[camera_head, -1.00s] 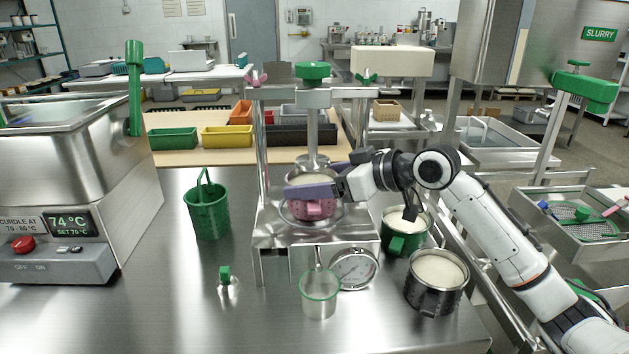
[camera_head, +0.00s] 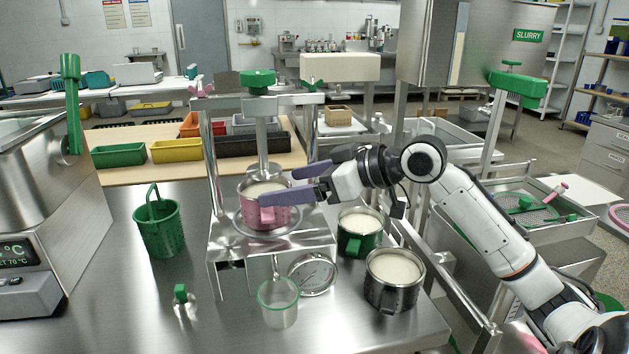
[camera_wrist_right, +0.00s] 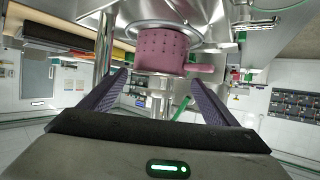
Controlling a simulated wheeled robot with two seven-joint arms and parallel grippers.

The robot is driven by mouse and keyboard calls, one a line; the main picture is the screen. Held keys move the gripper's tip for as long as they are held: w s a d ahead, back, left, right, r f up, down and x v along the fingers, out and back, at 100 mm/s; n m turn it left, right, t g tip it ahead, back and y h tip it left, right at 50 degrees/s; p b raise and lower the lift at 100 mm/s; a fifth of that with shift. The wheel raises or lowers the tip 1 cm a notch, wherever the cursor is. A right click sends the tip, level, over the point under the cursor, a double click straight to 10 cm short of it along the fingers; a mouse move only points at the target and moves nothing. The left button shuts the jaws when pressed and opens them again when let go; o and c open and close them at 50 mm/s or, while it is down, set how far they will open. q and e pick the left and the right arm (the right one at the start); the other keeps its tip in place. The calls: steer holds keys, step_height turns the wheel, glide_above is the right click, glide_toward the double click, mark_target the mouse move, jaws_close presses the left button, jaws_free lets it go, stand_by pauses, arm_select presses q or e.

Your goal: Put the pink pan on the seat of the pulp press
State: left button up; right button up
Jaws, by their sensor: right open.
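The pink pan (camera_head: 265,206), filled with something pale, stands upright on the round seat (camera_head: 240,222) of the pulp press (camera_head: 213,160), below the press plate. It also shows in the right wrist view (camera_wrist_right: 163,52), where it appears upside down because of the camera's tilt. My right gripper (camera_head: 294,184) is open, its two purple fingers spread beside the pan at its right. In the right wrist view the pan lies beyond the fingertips, with nothing between the fingers. Whether a finger touches the pan is hard to tell. My left gripper is out of view.
A green pan (camera_head: 361,232) and a steel pan (camera_head: 394,278) stand right of the press. A gauge (camera_head: 313,273) and a green-rimmed beaker (camera_head: 278,302) are at its front.

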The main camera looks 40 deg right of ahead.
steer(key=v, duration=0.6)
